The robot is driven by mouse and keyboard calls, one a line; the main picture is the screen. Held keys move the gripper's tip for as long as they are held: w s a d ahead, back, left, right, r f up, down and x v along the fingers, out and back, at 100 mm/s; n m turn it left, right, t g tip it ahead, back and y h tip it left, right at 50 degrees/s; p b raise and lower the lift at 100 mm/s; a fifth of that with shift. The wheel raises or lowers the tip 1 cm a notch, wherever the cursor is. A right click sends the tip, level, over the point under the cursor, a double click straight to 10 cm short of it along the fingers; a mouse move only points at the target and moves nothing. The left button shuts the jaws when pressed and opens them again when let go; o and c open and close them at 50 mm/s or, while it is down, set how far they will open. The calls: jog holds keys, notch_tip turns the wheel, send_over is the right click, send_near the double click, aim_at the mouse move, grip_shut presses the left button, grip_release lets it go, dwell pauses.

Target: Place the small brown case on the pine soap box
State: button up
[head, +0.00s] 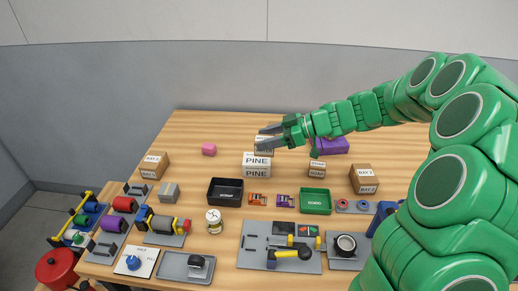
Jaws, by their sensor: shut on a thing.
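The pine soap box (257,166) is a pale box with PINE printed on its faces. It stands near the middle of the wooden table. My gripper (264,134) comes in from the right and is shut on a small case (264,149), taken to be the brown one, directly over or just behind the soap box's top. The fingers cover much of the case. I cannot tell whether the case touches the soap box.
A small labelled box (317,168) and a purple thing (330,146) lie right of the soap box. A black tray (225,192) and a green tray (315,201) stand in front. Brown cartons (154,166) (364,179) flank them. The table's back left is mostly clear around a pink block (209,150).

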jog(key=shift+w+a+f, duration=0.55)
jog(key=shift+w+f, duration=0.85)
jog(key=shift+w, duration=0.3)
jog(key=shift+w+a+f, duration=0.5)
jog(key=shift+w+f, duration=0.95)
jog(key=shift+w, duration=0.3)
jog(key=shift+w+a+f, duration=0.55)
jog(key=shift+w+f, duration=0.85)
jog(key=shift+w, duration=0.3)
jog(key=shift+f, duration=1.6)
jog(key=shift+f, duration=0.1)
jog(key=o, duration=1.1)
jog(key=shift+c, duration=0.2)
